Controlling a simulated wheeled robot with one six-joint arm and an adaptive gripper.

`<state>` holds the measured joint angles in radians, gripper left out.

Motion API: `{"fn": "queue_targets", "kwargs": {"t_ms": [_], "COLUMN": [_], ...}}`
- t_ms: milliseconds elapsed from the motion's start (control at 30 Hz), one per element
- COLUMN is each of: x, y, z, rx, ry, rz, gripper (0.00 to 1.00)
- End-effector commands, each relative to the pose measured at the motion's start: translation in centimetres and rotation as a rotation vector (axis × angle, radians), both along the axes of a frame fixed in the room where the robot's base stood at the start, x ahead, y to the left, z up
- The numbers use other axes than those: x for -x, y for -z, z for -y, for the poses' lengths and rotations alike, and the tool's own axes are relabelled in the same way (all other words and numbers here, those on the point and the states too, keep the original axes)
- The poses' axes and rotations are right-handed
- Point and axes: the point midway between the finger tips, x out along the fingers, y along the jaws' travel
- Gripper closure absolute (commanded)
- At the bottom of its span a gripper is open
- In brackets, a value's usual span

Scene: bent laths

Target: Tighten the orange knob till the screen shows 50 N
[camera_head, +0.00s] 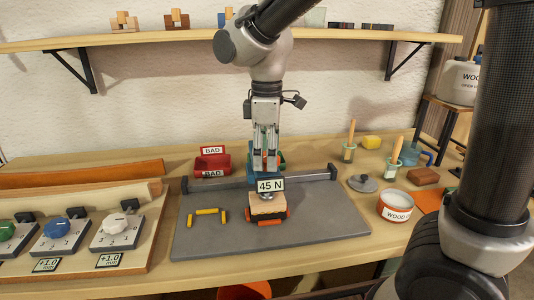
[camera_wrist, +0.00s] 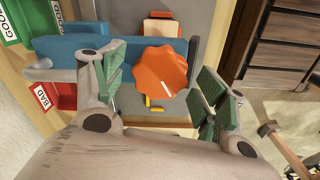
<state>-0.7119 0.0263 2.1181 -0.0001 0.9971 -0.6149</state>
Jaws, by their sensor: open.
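The orange knob (camera_wrist: 160,72), lobed with a short white mark, shows large in the wrist view between the green pads of my gripper (camera_wrist: 162,84). My gripper is open; a gap shows on both sides of the knob. In the head view my gripper (camera_head: 265,164) points straight down just above the screen (camera_head: 270,185), which reads 45 N. The knob cannot be made out there. A light wooden block (camera_head: 268,205) with orange pieces at its sides sits under the screen. The blue press body (camera_wrist: 70,48) runs beside the knob in the wrist view.
The press stands on a grey board (camera_head: 330,215) with a dark bar along its back. A yellow handle-shaped piece (camera_head: 207,212) lies at left. A red bin (camera_head: 212,165) labelled BAD is behind. Dial blocks (camera_head: 118,232) stand left; a glue tin (camera_head: 396,207) stands right.

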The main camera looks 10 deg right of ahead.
Motion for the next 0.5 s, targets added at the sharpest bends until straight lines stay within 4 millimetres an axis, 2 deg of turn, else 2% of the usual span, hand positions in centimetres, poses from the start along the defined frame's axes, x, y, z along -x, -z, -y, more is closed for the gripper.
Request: {"fn": "queue_targets", "kwargs": {"t_ms": [267, 367, 500], "x": [0.03, 0.02, 0.02], "y": [0.33, 0.31, 0.3], "z": [0.02, 0.03, 0.03], "rx": [0.0, 0.0, 0.0], "ry": [0.001, 0.001, 0.001], "rz": [0.0, 0.0, 0.0], "gripper": [0.28, 0.42, 0.68]}}
